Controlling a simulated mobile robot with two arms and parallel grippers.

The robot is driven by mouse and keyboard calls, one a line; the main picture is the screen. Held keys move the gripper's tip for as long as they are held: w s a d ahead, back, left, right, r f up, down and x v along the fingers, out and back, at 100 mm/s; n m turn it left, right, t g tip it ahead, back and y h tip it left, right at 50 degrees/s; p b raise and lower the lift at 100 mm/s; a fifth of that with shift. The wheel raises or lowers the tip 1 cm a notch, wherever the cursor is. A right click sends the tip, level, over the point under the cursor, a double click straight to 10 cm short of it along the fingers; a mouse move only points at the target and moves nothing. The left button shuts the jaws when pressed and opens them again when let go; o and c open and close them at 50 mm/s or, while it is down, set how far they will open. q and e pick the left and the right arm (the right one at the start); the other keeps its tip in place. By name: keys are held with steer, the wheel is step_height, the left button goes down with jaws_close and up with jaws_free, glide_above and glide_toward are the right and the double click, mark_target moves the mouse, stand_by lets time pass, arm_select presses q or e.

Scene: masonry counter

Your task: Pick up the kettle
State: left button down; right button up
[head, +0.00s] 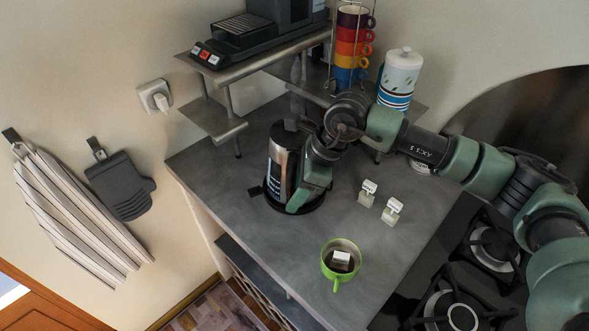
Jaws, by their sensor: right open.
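The kettle (279,172), silver and black with a dark lid, stands upright on the grey counter, on a round black base. My right arm comes in from the right and its wrist covers the kettle's right side, so a handle there is hidden. I cannot tell whether the wrist touches the kettle. My left gripper is not in view.
A metal shelf (228,75) bears a black coffee machine (283,14). Behind are stacked coloured cups (352,48) and a white jar (402,68). Two small white objects (391,211) and a green mug (328,268) stand nearer. A gas hob (480,290) is at right.

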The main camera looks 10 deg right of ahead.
steer(key=shift+a+f, duration=0.25)
steer(key=shift+f, duration=0.3)
steer(key=shift+w, duration=0.1)
jaws_close()
steer(key=shift+w+r, duration=0.15)
stand_by(0.7)
